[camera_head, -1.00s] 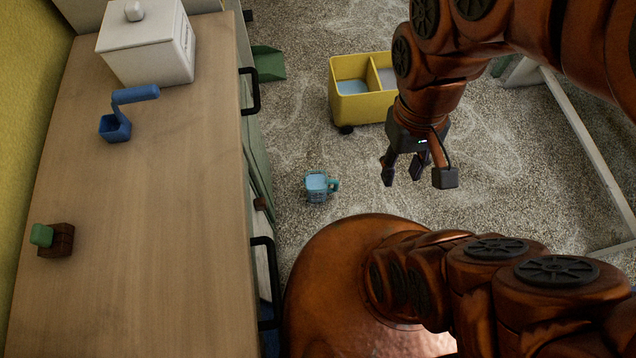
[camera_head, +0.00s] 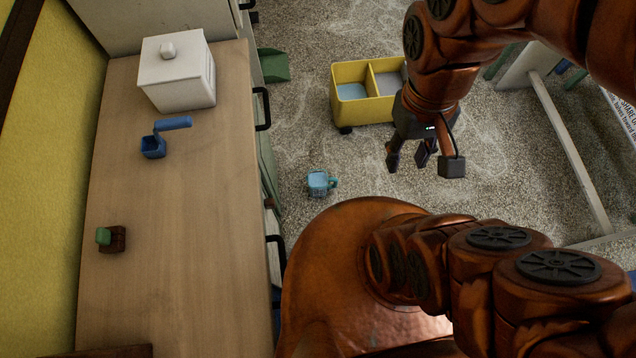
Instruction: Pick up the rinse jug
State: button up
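A small light-blue jug (camera_head: 318,184) with a teal handle on its right side stands on the speckled floor, just beyond my copper base and to the right of the counter. I take it to be the rinse jug. My gripper (camera_head: 426,164) hangs above the floor to the right of the jug and in front of the yellow cart. Its dark fingers are spread apart with nothing between them. The gripper is clear of the jug.
A yellow two-compartment cart (camera_head: 364,107) on casters stands beyond the jug. A pale frame (camera_head: 572,150) stands at right.

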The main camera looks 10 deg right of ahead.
aim_at(317, 180)
jog(key=u, duration=3.65)
jog(key=k, duration=1.75)
jog(key=z, duration=0.15)
